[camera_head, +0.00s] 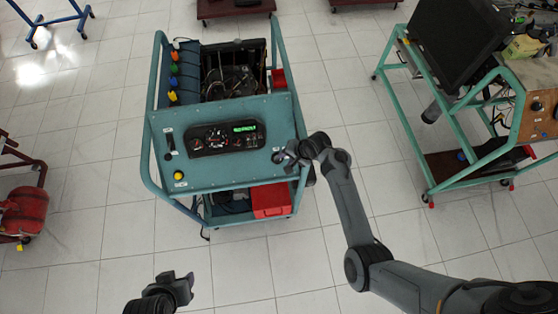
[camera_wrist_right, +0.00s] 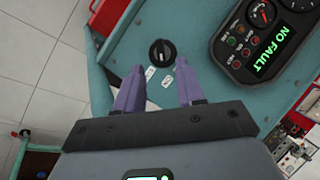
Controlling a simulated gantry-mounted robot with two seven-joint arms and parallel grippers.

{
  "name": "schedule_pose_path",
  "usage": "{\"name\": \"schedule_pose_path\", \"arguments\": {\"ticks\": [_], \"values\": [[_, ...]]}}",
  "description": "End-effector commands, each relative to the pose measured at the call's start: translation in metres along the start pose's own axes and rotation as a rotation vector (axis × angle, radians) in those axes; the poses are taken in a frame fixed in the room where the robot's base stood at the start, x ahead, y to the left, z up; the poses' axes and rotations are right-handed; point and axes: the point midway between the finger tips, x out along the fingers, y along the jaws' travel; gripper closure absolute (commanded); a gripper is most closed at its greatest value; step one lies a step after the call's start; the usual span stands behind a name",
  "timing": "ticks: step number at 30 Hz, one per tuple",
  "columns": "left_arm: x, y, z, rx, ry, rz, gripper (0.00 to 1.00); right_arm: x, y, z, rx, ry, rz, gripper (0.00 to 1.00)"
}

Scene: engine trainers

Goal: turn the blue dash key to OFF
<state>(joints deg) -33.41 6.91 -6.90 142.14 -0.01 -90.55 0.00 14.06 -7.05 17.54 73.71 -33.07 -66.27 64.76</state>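The teal dash panel (camera_head: 225,175) tops the engine trainer in the head view. In the right wrist view, a round black key switch (camera_wrist_right: 162,52) with a pale mark sits on the panel (camera_wrist_right: 205,20); I see no blue on it.
A gauge cluster (camera_head: 226,138) sits mid-panel; its green display reads NO FAULT in the wrist view (camera_wrist_right: 273,52). A yellow knob (camera_head: 178,175) is at the panel's left. A teal frame rail (camera_head: 290,90) edges the trainer. Another trainer cart (camera_head: 470,165) stands right, with clear floor between.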

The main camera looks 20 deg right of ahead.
Motion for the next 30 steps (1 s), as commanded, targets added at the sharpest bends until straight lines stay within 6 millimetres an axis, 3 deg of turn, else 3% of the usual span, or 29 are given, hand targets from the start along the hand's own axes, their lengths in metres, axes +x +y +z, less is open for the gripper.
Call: {"name": "schedule_pose_path", "arguments": {"ticks": [6, 13, 28, 30], "values": [[0.009, 0.0, 0.001, 0.0, 0.004, 0.0, 0.57, 0.038, 0.0, -0.001, -0.002, -0.001, 0.001, 0.62], [0.015, 0.0, 0.003, -0.001, 0.004, 0.0, 0.57, 0.066, 0.001, 0.0, -0.001, 0.0, 0.001, 0.62], [0.016, 0.0, 0.004, -0.001, 0.004, 0.0, 0.57, 0.076, 0.0, 0.0, -0.001, 0.001, 0.0, 0.62], [0.017, 0.0, 0.004, -0.001, 0.004, 0.0, 0.57, 0.076, 0.0, 0.0, -0.001, 0.001, 0.0, 0.71]]}}
